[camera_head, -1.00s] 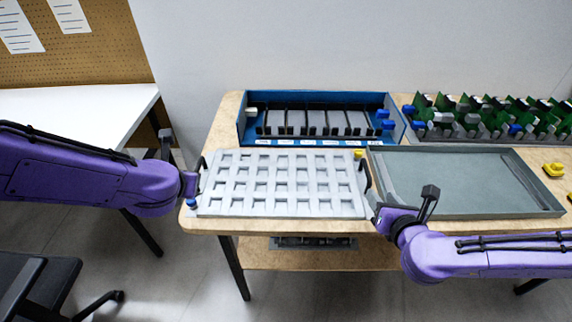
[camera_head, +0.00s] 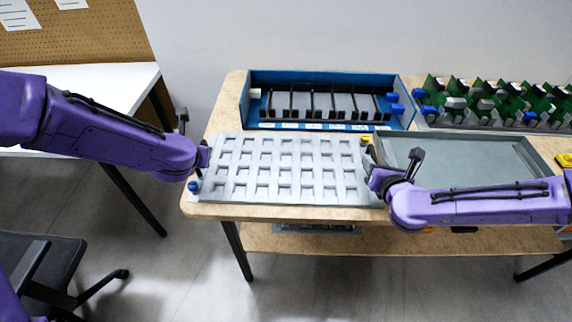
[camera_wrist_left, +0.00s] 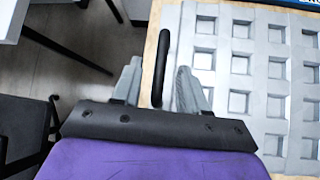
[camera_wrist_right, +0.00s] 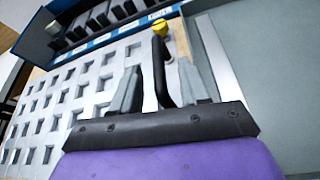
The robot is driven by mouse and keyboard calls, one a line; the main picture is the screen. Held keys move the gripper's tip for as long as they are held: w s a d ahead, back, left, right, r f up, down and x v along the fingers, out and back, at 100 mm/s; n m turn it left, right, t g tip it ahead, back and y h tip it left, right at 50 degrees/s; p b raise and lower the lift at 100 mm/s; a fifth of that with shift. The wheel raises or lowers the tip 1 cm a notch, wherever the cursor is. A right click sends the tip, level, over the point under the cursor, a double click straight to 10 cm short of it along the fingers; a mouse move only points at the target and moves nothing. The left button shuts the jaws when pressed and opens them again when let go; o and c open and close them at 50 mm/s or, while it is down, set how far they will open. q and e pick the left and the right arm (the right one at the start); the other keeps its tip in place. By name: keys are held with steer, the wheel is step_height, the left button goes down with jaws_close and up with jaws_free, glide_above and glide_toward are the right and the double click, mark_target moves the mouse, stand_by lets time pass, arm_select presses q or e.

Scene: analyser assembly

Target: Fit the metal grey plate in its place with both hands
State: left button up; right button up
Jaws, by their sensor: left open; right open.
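The metal grey plate (camera_head: 290,168) with rows of square holes lies on the wooden table in front of the blue box. It has a black handle at each short end. My left gripper (camera_head: 205,160) is at the plate's left end; in the left wrist view its open fingers (camera_wrist_left: 158,88) stand on either side of the left black handle (camera_wrist_left: 161,65). My right gripper (camera_head: 372,165) is at the right end; in the right wrist view its open fingers (camera_wrist_right: 160,88) stand on either side of the right black handle (camera_wrist_right: 160,70). I cannot tell whether the fingers touch the handles.
A blue box (camera_head: 330,127) with black slots stands behind the plate. A grey-green tray (camera_head: 470,165) lies to the right, close to the right gripper. A rack of green boards (camera_head: 490,105) stands behind it. A small yellow part (camera_wrist_right: 163,27) is near the right handle.

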mark_target(373, 158)
arm_select(q)
steer(key=shift+x, duration=1.65)
arm_select(e)
steer(key=shift+x, duration=1.65)
arm_select(q)
steer(key=shift+c, duration=0.2)
arm_select(e)
steer(key=shift+c, duration=0.3)
arm_select(q)
jaws_close()
arm_select(e)
jaws_close()
arm_select(q)
steer(key=shift+r, duration=0.15)
arm_select(e)
steer(key=shift+r, duration=0.1)
